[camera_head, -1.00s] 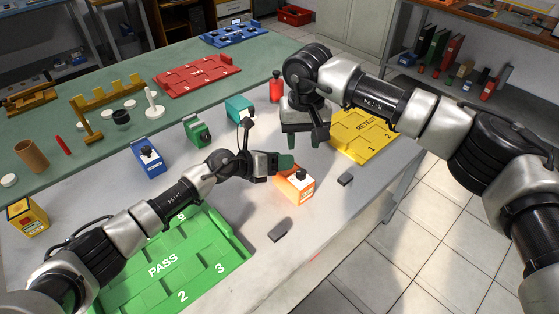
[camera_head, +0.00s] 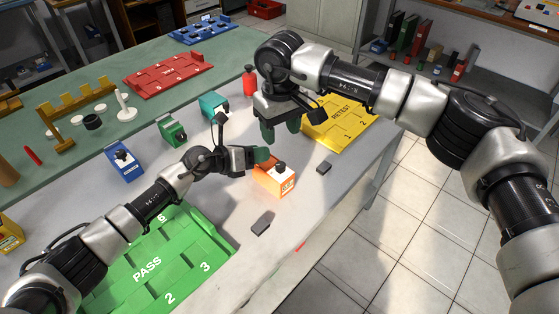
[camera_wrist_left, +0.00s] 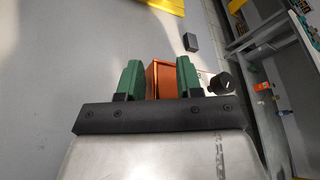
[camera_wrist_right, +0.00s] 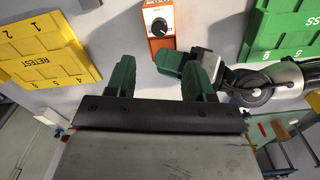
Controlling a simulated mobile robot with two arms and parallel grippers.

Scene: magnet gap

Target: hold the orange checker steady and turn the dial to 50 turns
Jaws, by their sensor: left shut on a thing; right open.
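The orange checker (camera_head: 274,182) stands on the grey table top, with a black dial (camera_head: 280,168) on its upper face. My left gripper (camera_head: 257,156) is shut on the checker at its far side. In the left wrist view, the orange body (camera_wrist_left: 163,80) sits between the green fingers and the black knob (camera_wrist_left: 220,82) sticks out to the right. My right gripper (camera_head: 281,129) is open and empty, above and beyond the checker. In the right wrist view, the dial (camera_wrist_right: 159,26) with its pale pointer mark lies ahead of the open fingers (camera_wrist_right: 160,78).
A green PASS tray (camera_head: 150,275) lies front left and a yellow RETEST tray (camera_head: 345,130) lies right. Blue (camera_head: 124,163), green (camera_head: 172,133) and teal (camera_head: 212,104) checkers stand to the left. Dark blocks (camera_head: 262,224) (camera_head: 324,168) lie near the front edge.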

